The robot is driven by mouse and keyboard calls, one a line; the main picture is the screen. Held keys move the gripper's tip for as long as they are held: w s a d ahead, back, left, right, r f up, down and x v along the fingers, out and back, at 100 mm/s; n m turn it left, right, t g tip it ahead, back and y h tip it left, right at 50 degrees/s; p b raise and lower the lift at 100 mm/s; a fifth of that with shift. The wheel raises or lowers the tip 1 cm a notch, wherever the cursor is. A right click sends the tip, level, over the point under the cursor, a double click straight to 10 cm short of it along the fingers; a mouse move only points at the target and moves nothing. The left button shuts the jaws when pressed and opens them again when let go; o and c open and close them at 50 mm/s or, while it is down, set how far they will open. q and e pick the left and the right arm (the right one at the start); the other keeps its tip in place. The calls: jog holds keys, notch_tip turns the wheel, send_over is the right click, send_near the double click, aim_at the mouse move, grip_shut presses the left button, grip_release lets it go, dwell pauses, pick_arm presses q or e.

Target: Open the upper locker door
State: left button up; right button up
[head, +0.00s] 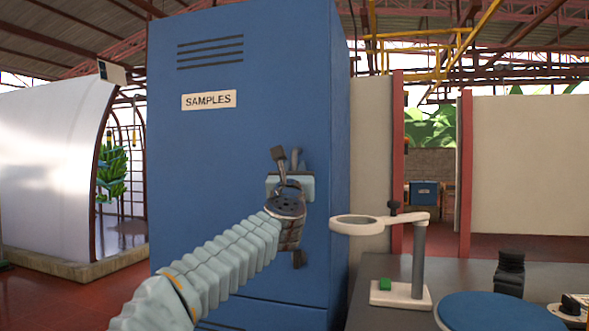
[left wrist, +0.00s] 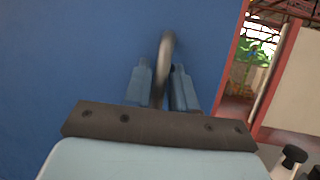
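The tall blue locker (head: 240,125) stands ahead in the head view. Its upper door has a "SAMPLES" label (head: 208,100) and vent slots and looks closed. My left gripper (head: 288,160) is at the right part of this door, at the grey handle. The gripper and arm hide much of the handle. In the left wrist view, the curved handle (left wrist: 167,46) runs between the two blue-grey fingers of the left gripper (left wrist: 162,80). The fingers are close together on either side and appear shut on it. My right gripper is not in view.
A dark table (head: 465,268) stands right of the locker. It bears a ring stand (head: 418,262), a black object (head: 509,272) and a blue round plate (head: 497,311). A white curved wall (head: 50,170) is at the left. Red floor is free between it and the locker.

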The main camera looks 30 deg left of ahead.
pick_arm(q)
grip_shut()
